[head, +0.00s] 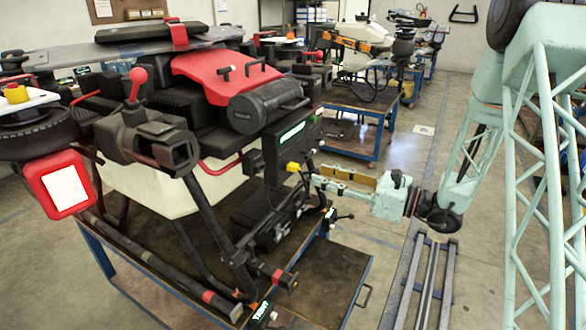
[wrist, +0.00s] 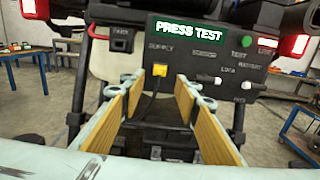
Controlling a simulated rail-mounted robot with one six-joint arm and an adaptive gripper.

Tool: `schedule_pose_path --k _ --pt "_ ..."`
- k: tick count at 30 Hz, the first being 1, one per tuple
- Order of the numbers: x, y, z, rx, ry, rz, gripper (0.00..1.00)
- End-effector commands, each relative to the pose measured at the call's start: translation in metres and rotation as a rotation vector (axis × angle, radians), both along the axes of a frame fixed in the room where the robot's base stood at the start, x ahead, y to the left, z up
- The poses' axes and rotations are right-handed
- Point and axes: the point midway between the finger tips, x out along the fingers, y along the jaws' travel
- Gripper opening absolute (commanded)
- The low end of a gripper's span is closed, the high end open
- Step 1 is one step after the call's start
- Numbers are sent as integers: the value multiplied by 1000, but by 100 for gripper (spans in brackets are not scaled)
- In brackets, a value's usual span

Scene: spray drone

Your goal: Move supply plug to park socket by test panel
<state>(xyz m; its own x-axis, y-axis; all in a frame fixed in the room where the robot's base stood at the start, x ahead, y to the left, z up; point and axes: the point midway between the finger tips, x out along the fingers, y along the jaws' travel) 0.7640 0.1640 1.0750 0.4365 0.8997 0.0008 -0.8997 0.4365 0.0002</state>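The supply plug (wrist: 160,70) is a yellow block with a black cable hanging below it. It sits under the SUPPLY label on the dark test panel (wrist: 205,75), whose green screen reads PRESS TEST. In the head view the yellow plug (head: 293,167) shows at the panel's lower edge. My gripper (wrist: 162,84) is open, its two tan-padded fingers on either side of the plug's line and short of it, with nothing held. In the head view my gripper (head: 310,176) reaches left, its tips close to the plug.
The panel carries a green button (wrist: 246,41) and small white knobs. A large drone (head: 215,95) with black legs stands on a blue-framed bench (head: 336,275). More benches stand behind. Free floor (head: 400,160) lies at the right.

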Motion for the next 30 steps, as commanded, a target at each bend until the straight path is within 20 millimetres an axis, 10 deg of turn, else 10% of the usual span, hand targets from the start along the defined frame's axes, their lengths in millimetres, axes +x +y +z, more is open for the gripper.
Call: schedule_pose_path --k 30 --pt "23 49 0 0 -1 2 30"
